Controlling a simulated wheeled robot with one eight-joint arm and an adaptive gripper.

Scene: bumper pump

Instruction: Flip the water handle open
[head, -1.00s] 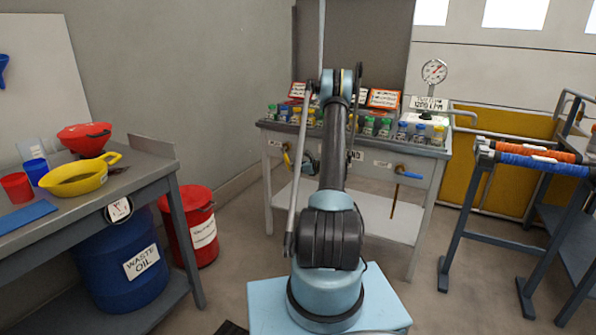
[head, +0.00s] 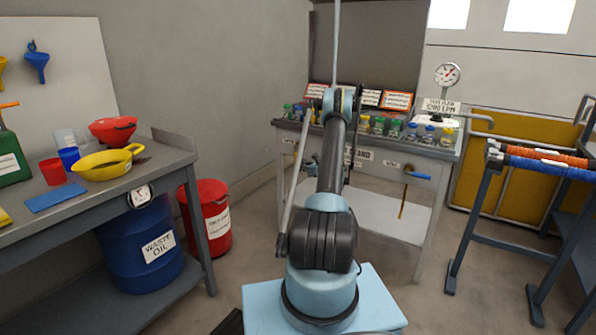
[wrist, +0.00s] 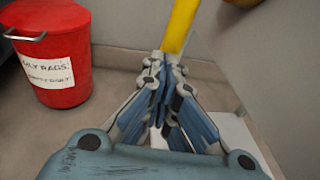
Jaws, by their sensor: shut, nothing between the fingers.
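A blue lever handle (head: 417,175) sits on the right of the bench's front panel, on a brass-coloured fitting. A label beside it is too small to read. In the wrist view, a yellow bar (wrist: 182,25) stands just beyond my fingertips; I cannot tell whether they touch. My gripper (wrist: 165,85) is shut and empty, its blue-padded fingers together. In the head view, my gripper is mostly hidden behind my arm, near the left half of the bench front. The blue handle is well to its right and does not show in the wrist view.
The bench (head: 390,148) carries several small capped bottles, signs and a gauge (head: 447,75). A red rag bin (head: 205,222) stands left, also in the wrist view (wrist: 50,55). The workbench (head: 170,166) is farther left; a rack (head: 480,205) stands right. Floor before the bench is clear.

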